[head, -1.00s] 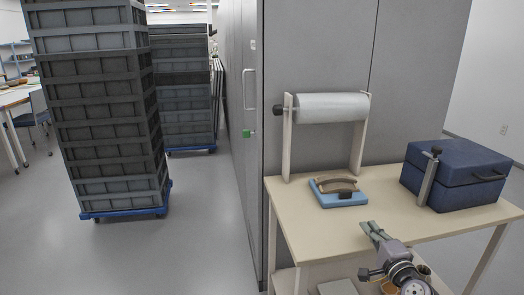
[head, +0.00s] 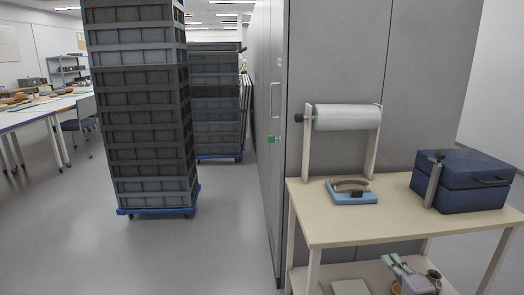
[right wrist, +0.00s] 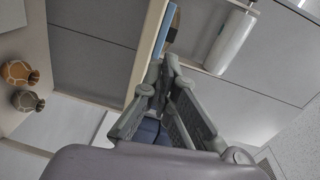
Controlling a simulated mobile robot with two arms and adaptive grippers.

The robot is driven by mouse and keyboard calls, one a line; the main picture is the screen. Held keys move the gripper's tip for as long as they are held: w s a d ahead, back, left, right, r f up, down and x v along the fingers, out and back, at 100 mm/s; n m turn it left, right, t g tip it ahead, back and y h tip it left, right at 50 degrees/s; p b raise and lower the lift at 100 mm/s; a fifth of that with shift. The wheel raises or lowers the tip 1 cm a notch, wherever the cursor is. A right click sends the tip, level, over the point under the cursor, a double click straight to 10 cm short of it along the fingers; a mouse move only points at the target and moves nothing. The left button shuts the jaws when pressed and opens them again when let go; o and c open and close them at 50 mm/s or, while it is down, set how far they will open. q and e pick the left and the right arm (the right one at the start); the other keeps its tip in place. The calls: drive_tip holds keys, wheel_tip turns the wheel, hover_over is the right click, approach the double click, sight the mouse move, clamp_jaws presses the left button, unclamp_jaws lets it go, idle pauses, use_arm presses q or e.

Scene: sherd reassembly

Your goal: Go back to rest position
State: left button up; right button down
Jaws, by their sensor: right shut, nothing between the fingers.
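My right gripper (head: 394,262) shows at the bottom of the head view, in front of the table's front edge and below the top. Its fingers (right wrist: 158,78) are together with nothing between them in the right wrist view. The tan table (head: 400,222) holds a blue pad (head: 358,198) with a curved brown sherd piece (head: 350,185) on it, clear of the gripper. A dark clamp-like part stands against the sherd. My left gripper is not in view.
A dark blue case (head: 462,180) stands at the table's right, a film roll (head: 347,117) on a stand at its back. Patterned pots (right wrist: 18,73) sit on the lower shelf. Stacked grey crates (head: 140,110) stand left; the floor (head: 235,235) between is clear.

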drive_tip(key=s+a+f+n+g, duration=0.4)
drive_tip(key=s+f, duration=0.3)
drive_tip(key=f, duration=0.4)
drive_tip(key=s+a+f+n+g, duration=0.3)
drive_tip(key=s+a+f+n, duration=0.15)
drive_tip(key=s+f, duration=0.5)
drive_tip(key=s+a+f+n+g, duration=0.4)
drive_tip(key=s+f, duration=0.1)
drive_tip(key=f, duration=0.7)
drive_tip(key=s+a+f+n+g, duration=0.1)
drive_tip(key=s+f+n+g, duration=0.2)
drive_tip(key=s, duration=0.5)
drive_tip(key=s+a+f+n, duration=0.1)
drive_tip(key=s+f+n, duration=0.2)
drive_tip(key=s+f, duration=0.35)
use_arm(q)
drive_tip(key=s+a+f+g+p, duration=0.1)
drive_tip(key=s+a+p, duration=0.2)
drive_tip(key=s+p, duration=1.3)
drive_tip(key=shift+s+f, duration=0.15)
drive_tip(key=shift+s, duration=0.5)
use_arm(e)
drive_tip(key=s+d+g+h, duration=0.1)
drive_tip(key=s+d+g, duration=0.1)
drive_tip(key=s, duration=1.8)
drive_tip(key=shift+d, duration=0.55)
